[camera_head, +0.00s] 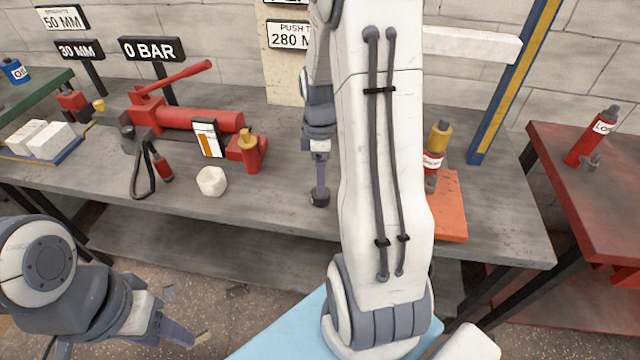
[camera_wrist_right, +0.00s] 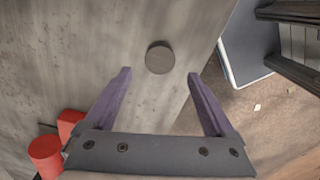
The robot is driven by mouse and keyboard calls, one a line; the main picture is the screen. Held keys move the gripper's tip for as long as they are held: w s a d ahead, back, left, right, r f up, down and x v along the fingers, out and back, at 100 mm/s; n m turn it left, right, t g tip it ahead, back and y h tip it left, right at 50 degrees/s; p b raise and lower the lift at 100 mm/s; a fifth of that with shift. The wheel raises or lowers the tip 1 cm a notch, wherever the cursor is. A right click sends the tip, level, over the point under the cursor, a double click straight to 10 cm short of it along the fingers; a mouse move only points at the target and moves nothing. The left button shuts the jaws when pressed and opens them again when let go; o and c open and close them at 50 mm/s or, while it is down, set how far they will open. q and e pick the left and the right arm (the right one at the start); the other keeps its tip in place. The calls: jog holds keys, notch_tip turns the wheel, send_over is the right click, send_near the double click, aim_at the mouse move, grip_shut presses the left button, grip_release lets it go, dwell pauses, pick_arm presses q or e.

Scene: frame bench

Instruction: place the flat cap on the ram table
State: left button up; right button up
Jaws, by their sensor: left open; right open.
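The flat cap, a dark round disc (camera_wrist_right: 159,58), lies on the grey bench near its edge in the right wrist view. In the head view it shows as a dark disc (camera_head: 319,199) at the tip of my right gripper (camera_head: 321,180). In the wrist view my right gripper (camera_wrist_right: 159,75) is open, with its fingers at either side just short of the disc; I cannot tell its height above it. My left gripper (camera_head: 180,335) is open and empty in front of the bench. My right arm hides the bench middle; I cannot make out the ram table for certain.
A red hand pump (camera_head: 190,118), a white round piece (camera_head: 212,181) and a gauge card (camera_head: 207,139) are left of the right gripper. Right of my arm, a yellow-topped cylinder (camera_head: 437,142) stands at an orange plate (camera_head: 450,205). A red table (camera_head: 590,190) is far right.

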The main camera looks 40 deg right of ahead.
notch_tip(320, 180, up, 5)
jog(key=s+a+r+m, duration=0.1)
jog(key=a+r, duration=0.1)
jog(key=a, duration=0.7)
jog(key=s+a+r, duration=0.1)
jog(key=a+r, duration=0.1)
jog(key=a, duration=0.7)
jog(key=s+a+r+m+y, duration=0.1)
jog(key=s+a+m, duration=0.1)
jog(key=s+a, duration=1)
jog(key=s, duration=0.3)
jog(key=shift+a+p, duration=0.15)
jog(key=shift+p, duration=0.15)
jog(key=shift+w, duration=0.1)
